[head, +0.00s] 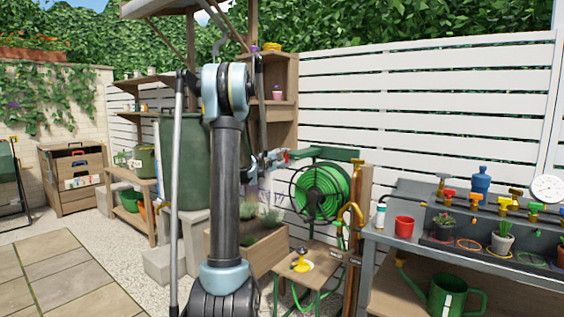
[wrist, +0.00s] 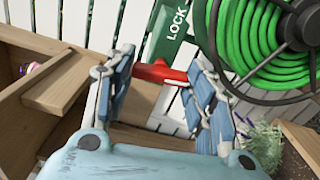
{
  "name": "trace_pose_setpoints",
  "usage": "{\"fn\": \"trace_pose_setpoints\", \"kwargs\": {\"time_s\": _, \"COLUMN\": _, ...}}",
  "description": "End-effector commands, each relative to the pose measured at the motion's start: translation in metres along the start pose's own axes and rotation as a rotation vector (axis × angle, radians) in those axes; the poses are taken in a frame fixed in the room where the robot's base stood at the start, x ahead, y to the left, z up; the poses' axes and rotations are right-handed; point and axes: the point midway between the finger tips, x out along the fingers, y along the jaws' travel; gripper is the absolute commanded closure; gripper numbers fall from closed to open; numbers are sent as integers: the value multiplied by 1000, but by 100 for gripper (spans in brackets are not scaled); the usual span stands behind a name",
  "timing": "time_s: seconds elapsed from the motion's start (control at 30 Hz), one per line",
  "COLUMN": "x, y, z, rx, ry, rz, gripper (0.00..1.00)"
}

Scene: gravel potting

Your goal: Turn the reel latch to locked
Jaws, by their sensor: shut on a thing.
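The hose reel (head: 322,192) carries coiled bright green hose and stands at the white slatted fence; it also shows in the wrist view (wrist: 262,45). Its dark green bracket (wrist: 166,32) bears the white word LOCK. The red latch handle (wrist: 160,73) lies beside the lower end of that bracket, below the lettering. My gripper (wrist: 161,68) has its two blue fingers on either side of the red handle, shut on it. In the head view my gripper (head: 268,161) is left of the reel, partly behind my arm. The latch's pivot is not clear.
A wooden planter (head: 262,252) stands below my gripper. A small stool (head: 316,262) with a yellow item and a wooden post with a brass tap (head: 351,214) stand near the reel. A grey potting bench (head: 384,228) is at right. Paving at left is clear.

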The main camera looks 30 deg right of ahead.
Motion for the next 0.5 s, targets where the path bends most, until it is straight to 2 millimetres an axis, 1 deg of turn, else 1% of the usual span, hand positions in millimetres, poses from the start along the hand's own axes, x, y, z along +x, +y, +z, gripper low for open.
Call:
{"fn": "trace_pose_setpoints", "kwargs": {"time_s": 0.2, "x": -1, "y": -2, "z": 1, "rx": 118, "ry": -2, "rz": -2, "gripper": 74}}
{"fn": "trace_pose_setpoints", "kwargs": {"time_s": 0.5, "x": -1, "y": -2, "z": 2, "rx": 137, "ry": -2, "rz": -3, "gripper": 74}}
